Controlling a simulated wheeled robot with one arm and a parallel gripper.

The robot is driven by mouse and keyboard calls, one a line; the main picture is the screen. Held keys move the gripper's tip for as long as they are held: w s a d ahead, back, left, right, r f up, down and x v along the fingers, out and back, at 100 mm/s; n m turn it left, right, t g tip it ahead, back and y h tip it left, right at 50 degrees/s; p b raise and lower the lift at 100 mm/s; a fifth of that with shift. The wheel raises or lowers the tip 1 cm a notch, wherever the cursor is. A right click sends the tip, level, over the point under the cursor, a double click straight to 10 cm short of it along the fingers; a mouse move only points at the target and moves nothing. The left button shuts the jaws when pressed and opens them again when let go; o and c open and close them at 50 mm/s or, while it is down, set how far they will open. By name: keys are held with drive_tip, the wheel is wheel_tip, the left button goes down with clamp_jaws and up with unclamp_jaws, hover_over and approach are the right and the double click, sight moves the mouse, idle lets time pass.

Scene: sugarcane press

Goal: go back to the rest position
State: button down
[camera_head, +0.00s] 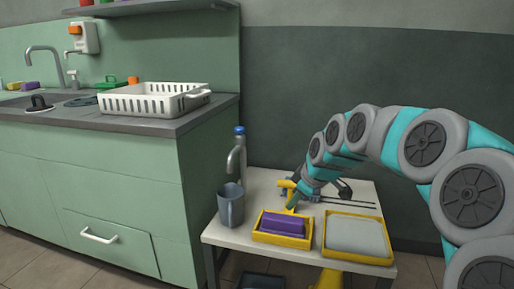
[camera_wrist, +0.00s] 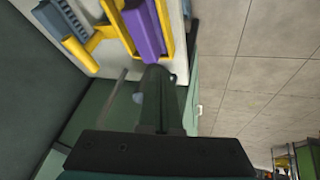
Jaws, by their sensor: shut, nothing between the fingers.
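My gripper (camera_head: 292,206) is at the end of my teal and grey arm, which reaches in from the right over the small white table (camera_head: 222,233). In the wrist view my gripper (camera_wrist: 158,72) shows as dark fingers shut together with nothing between them. Its tip appears close to a yellow tray (camera_head: 282,241) holding a purple block (camera_head: 283,222). The purple block also shows in the wrist view (camera_wrist: 145,28), just beyond the fingertips. I cannot tell whether the fingers touch anything.
A second yellow tray with a pale grey pad (camera_head: 355,236) lies to the right. A green counter (camera_head: 120,175) with a white basket (camera_head: 153,101) borders the table. Tiled floor (camera_wrist: 260,60) is open.

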drive_tip(key=s+d+f+m+g+h+p, duration=0.1)
drive_tip(key=s+m, duration=0.4)
drive_tip(key=s, duration=1.5)
drive_tip(key=s+d+f+m+g+h+p, duration=0.1)
drive_tip(key=s+m+g, duration=0.5)
drive_tip(key=s, duration=1.5)
wheel_tip(320, 180, down, 2)
drive_tip(key=h+p, duration=0.1)
drive_tip(key=p, duration=0.2)
drive_tip(key=shift+d+f+p, duration=0.15)
drive_tip(key=shift+d+p, duration=0.15)
